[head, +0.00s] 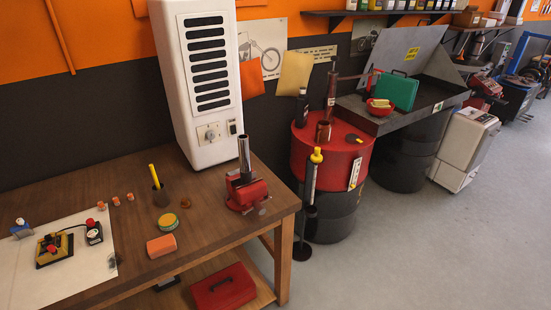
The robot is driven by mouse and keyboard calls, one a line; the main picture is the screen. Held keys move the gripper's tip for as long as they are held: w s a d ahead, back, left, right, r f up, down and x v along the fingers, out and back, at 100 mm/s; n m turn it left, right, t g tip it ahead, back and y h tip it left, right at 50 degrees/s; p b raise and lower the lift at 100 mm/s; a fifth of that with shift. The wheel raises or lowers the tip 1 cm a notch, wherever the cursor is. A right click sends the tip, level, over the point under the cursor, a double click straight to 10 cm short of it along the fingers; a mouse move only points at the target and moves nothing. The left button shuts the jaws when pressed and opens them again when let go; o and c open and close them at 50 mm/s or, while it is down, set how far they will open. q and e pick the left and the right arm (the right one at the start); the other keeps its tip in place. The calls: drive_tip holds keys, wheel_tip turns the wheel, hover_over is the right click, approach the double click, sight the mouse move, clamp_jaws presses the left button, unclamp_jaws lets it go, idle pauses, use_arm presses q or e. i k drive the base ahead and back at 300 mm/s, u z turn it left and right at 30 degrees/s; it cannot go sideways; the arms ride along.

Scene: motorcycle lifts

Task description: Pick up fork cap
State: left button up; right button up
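I cannot tell for sure which item is the fork cap. Candidates on the wooden workbench (215,228) are a small round amber-brown piece (185,203) and a few small orange pieces (116,201) in a row near the back left. A shiny metal tube (244,153) stands upright in a red vise (247,194) at the bench's right end. Neither of my grippers is in view.
A white sheet (75,282) bears small devices at left. A white cabinet (170,80) stands behind. Right of the bench is a red-topped drum (315,190).

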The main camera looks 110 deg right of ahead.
sight(185, 204)
drive_tip(key=z, duration=3.3)
